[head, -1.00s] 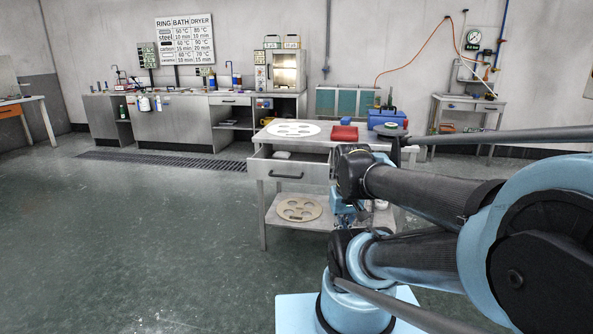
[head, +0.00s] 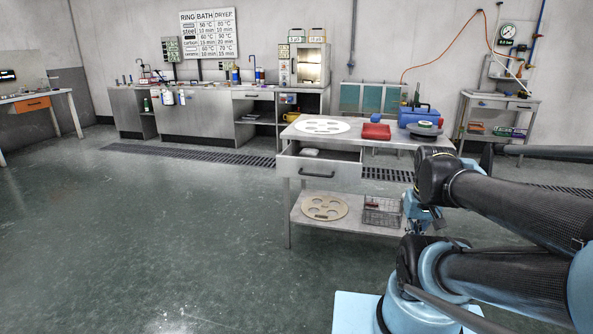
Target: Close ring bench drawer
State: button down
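The ring bench (head: 375,141) is a grey metal table near the middle of the head view. Its drawer (head: 316,174) is pulled out toward me, with a dark bar handle on the front. A small pale item (head: 309,152) shows inside the drawer. My folded arm is in front of the bench's right side. My gripper (head: 437,220) seems to hang low beside the bench's right end, apart from the drawer. It is small and partly hidden by my arm, so its fingers cannot be made out.
The bench top holds a pale holed disc (head: 322,126), a red box (head: 376,132) and a blue toolbox (head: 418,116). Its lower shelf holds another disc (head: 325,207) and a wire basket (head: 382,212). The floor (head: 170,235) left of the bench is clear.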

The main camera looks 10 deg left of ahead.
aim_at(339, 163)
jog(key=i, duration=1)
